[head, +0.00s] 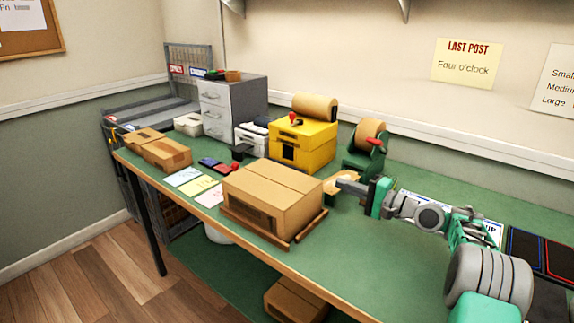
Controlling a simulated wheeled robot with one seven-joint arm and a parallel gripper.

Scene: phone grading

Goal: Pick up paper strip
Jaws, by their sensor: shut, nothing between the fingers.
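A tan piece (332,182), which looks like the paper strip, shows on the green bench just right of the large carton. Its far side is partly hidden by my gripper, so its full outline is unclear. My gripper (347,186) reaches in from the right with its fingers shut and empty, pointing left. Its fingertips are at or just over the tan piece; I cannot tell whether they touch it. A green dispenser (362,162) with a brown paper roll (369,133) and a red handle stands just behind. A yellow dispenser (302,146) bears another brown roll (314,106).
The large carton (272,194) sits on a wooden base close to my gripper's left. Coloured cards (195,187), small boxes (167,153) and grey drawers (228,106) fill the left. Dark mats (524,250) lie at the right. The bench front (380,270) is clear.

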